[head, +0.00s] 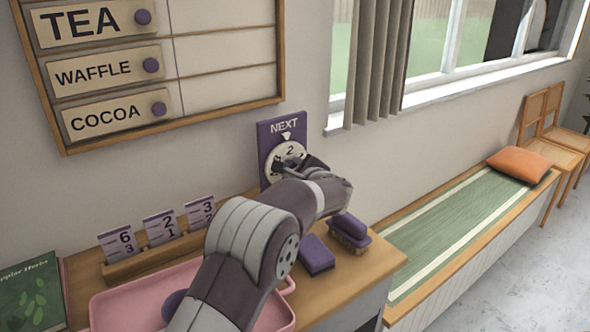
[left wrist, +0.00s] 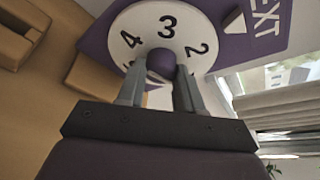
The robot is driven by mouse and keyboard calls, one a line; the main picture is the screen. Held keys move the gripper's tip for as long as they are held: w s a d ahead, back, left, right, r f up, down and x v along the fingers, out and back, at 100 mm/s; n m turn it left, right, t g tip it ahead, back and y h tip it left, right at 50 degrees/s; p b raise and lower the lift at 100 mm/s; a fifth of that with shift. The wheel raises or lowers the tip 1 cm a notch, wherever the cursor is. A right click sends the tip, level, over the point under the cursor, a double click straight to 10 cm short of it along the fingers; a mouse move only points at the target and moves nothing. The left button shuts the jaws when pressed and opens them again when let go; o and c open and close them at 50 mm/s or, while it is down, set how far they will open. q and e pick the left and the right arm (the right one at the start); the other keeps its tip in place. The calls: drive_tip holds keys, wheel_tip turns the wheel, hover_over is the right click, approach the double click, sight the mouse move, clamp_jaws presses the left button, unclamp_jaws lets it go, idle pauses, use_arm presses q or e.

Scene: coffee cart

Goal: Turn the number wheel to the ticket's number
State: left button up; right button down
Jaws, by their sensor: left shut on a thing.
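The number wheel (head: 290,154) is a white dial on a purple NEXT board (head: 265,135) on the wall. A white pointer (head: 286,137) sits above it, and the 2 stands just under it. In the left wrist view the wheel (left wrist: 113,37) shows 4, 3 and 2, with the 2 closest to the pointer (left wrist: 235,22). My left gripper (left wrist: 160,75) is shut on the wheel's purple knob (left wrist: 161,60). Several number tickets (head: 160,228) stand in a wooden rack, showing 6 over 3, 2 over 1, and 3 over a partly hidden digit. My right gripper is out of view.
A pink tray (head: 103,312) lies under my left arm. A purple block (head: 317,254) and a purple-topped brush (head: 349,230) sit on the wooden counter right of the arm. A green book (head: 32,290) stands at left. A menu board (head: 225,60) hangs above.

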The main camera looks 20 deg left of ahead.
use_arm(q)
drive_tip(key=m+g+p, duration=0.1)
drive_tip(key=m+p, duration=0.1)
drive_tip(key=p, duration=0.1)
drive_tip(key=shift+r, duration=0.2)
drive_tip(key=shift+w+f+m+g+y+p, duration=0.1)
drive_tip(key=shift+f+m+g+y+p, duration=0.1)
drive_tip(key=shift+m+g+y+p, duration=0.85)
drive_tip(key=shift+m+t+h+p, duration=0.25)
drive_tip(key=shift+m+h+p, duration=0.1)
drive_tip(key=shift+h+p, duration=0.1)
drive_tip(key=o, duration=1)
drive_tip(key=shift+d, duration=0.1)
drive_tip(key=b+v, duration=0.1)
drive_tip(key=v, duration=1.1)
drive_tip(key=shift+s+d+r, duration=0.15)
drive_tip(key=shift+s+d, duration=0.1)
